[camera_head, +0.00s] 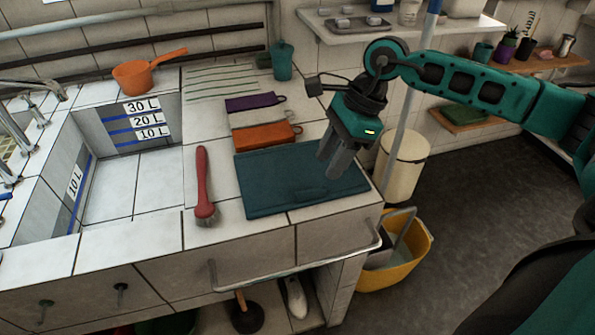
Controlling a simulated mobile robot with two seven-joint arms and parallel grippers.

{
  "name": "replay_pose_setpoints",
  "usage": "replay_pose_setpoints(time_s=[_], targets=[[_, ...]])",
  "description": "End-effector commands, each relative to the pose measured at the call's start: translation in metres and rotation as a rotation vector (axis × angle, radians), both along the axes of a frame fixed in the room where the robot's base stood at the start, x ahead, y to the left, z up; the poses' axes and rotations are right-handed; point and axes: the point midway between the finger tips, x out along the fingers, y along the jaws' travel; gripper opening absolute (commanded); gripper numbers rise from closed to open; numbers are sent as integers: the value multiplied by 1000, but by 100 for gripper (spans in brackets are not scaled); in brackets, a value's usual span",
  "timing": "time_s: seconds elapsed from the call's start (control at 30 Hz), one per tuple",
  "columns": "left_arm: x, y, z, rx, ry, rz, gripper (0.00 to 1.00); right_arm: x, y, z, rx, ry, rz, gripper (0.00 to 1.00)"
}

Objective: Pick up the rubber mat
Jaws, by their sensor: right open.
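A dark teal rubber mat (275,187) lies flat on the white tiled counter, near its front right corner. My right gripper (337,167) comes in from the right and points down over the right part of the mat. Its fingers are open, with nothing seen between them, and they hide a bit of the mat. I cannot tell whether the fingertips touch the mat or hover just above it. My left gripper is not in view.
A red-handled brush (203,188) lies left of the mat. An orange cloth (265,136) and a purple cloth (253,102) lie behind it. The sink (120,185) is at left. A metal rail (300,265) runs along the front; a yellow bucket (405,268) stands right.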

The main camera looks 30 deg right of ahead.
Motion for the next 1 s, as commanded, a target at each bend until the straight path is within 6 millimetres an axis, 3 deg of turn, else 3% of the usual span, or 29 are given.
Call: replay_pose_setpoints(time_s=[0.1, 0.37, 0.63, 0.93, 1.0], targets=[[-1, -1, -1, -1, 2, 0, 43, 2, 8, -18, 2, 2, 0, 43], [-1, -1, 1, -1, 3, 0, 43, 5, 18, -36, 5, 1, -1, 43], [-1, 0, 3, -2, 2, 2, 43, 12, 36, -69, 4, 2, -1, 43], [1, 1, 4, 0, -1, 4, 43, 13, 38, -75, 4, -1, -3, 43], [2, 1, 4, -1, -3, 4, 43, 13, 38, -74, 4, 0, -2, 37]])
